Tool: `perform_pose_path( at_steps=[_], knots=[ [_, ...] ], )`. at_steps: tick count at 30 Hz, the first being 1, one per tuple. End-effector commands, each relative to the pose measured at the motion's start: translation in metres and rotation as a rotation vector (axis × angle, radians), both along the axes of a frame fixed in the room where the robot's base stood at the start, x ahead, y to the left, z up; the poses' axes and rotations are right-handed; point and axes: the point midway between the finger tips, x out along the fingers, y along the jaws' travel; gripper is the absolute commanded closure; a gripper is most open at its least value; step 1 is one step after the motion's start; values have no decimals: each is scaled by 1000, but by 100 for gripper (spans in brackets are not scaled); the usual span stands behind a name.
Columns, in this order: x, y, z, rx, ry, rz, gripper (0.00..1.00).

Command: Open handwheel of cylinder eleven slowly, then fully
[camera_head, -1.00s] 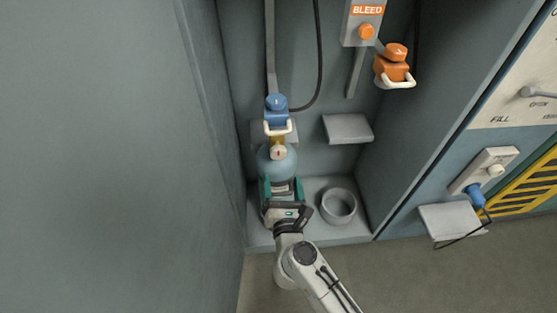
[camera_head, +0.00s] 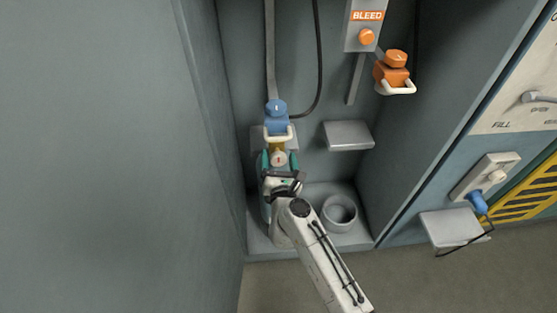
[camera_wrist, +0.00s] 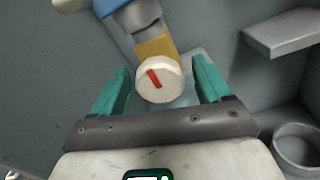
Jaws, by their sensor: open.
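The cylinder's handwheel (camera_wrist: 160,80) is a pale round knob with a red mark, facing the wrist camera. In the wrist view it lies between the two teal fingers of my gripper (camera_wrist: 160,88), with a gap on each side. In the head view the handwheel (camera_head: 278,158) shows just above my gripper (camera_head: 280,165). The gripper is open. A brass valve body (camera_wrist: 154,45) sits behind the handwheel, below a blue connector (camera_head: 276,115) with a white handle. The light blue cylinder (camera_head: 266,205) is mostly hidden by my gripper and arm.
An empty grey ring holder (camera_head: 339,228) stands right of the cylinder. A grey shelf (camera_head: 348,135) is on the back wall. An orange connector (camera_head: 394,72) hangs at upper right below the BLEED sign (camera_head: 367,15). Bay walls stand on both sides.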

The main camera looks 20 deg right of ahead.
Motion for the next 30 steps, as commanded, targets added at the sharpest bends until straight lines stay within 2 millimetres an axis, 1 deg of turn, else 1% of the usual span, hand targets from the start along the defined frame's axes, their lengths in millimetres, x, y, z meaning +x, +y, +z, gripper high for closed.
perform_pose_path(
  at_steps=[3,18,21,30],
  knots=[
    [0,0,0,0,0,0,23],
    [0,0,0,-1,0,0,71],
    [0,0,0,-1,-1,0,79],
    [0,0,1,-42,11,0,79]
  ],
)
